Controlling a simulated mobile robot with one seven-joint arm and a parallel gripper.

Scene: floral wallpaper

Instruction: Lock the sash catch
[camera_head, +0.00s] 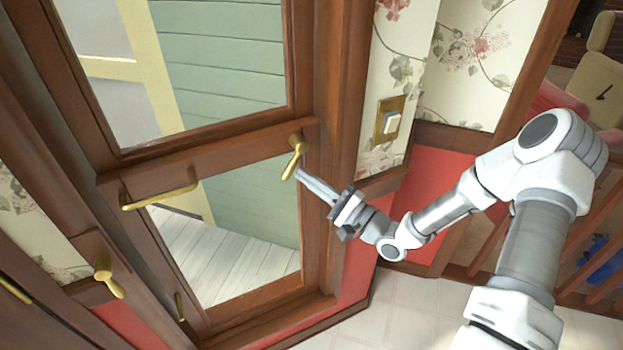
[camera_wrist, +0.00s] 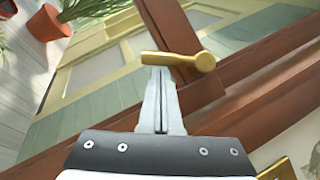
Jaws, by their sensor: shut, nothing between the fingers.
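The sash catch, a brass lever (camera_head: 293,158), sits at the right end of the wooden middle rail of the window. In the head view its handle points down and slightly left from its pivot. My gripper (camera_head: 303,174) is shut, with its fingertips right beside the lower end of the handle. In the wrist view the brass lever (camera_wrist: 180,60) lies across just beyond the tips of my closed fingers (camera_wrist: 160,72), its round pivot to the right. Nothing is between the fingers. I cannot tell whether the tips touch the lever.
A brass bar handle (camera_head: 160,193) is on the same rail at left. Another brass lever (camera_head: 110,280) is on the frame at lower left. A brass switch plate (camera_head: 389,119) is on the floral wall right of the window. A potted plant (camera_wrist: 48,23) shows beyond the glass.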

